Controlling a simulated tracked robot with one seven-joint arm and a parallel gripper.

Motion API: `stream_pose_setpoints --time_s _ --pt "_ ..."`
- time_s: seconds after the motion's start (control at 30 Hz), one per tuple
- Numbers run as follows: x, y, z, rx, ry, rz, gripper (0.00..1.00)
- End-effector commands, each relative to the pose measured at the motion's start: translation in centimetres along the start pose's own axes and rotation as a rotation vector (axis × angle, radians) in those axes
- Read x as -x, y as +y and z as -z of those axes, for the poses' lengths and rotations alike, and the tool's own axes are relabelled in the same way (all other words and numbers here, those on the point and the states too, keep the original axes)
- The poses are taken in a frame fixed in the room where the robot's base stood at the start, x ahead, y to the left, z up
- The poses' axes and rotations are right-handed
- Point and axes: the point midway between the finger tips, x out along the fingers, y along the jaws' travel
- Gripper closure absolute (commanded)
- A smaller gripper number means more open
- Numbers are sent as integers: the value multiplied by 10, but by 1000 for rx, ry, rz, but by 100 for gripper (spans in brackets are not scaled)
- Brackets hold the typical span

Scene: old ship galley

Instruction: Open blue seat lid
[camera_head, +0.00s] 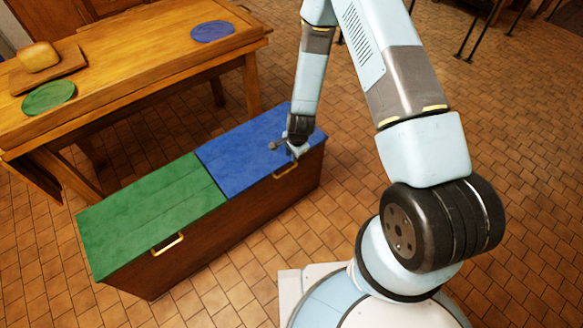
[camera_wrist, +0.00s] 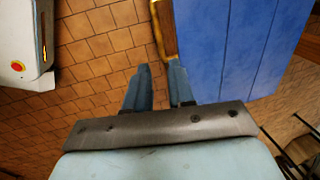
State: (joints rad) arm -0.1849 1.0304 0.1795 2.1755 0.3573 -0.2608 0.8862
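The blue seat lid (camera_head: 245,150) lies flat and closed on the right half of the wooden bench, level with the green lid. Its brass handle (camera_head: 285,171) is on the bench's front side, just below the lid's edge. My gripper (camera_head: 297,150) is at the lid's front edge, close to the handle's right end. In the wrist view, the two fingers of my gripper (camera_wrist: 159,72) are apart with nothing between them. The brass handle (camera_wrist: 164,32) shows just beyond the right fingertip, beside the blue lid (camera_wrist: 225,45). I cannot tell whether finger and handle touch.
The green lid (camera_head: 150,212), with its own brass handle (camera_head: 168,244), covers the bench's left half. A wooden table (camera_head: 150,55) behind holds a blue plate (camera_head: 212,31), a green plate (camera_head: 49,97) and bread (camera_head: 38,56) on a board. Tiled floor in front is clear.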

Motion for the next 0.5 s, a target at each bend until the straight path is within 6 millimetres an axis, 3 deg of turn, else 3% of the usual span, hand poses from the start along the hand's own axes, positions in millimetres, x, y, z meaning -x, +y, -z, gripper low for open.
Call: stream_pose_setpoints --time_s 0.5 --pt "-77 1 0 1 -1 -2 77"
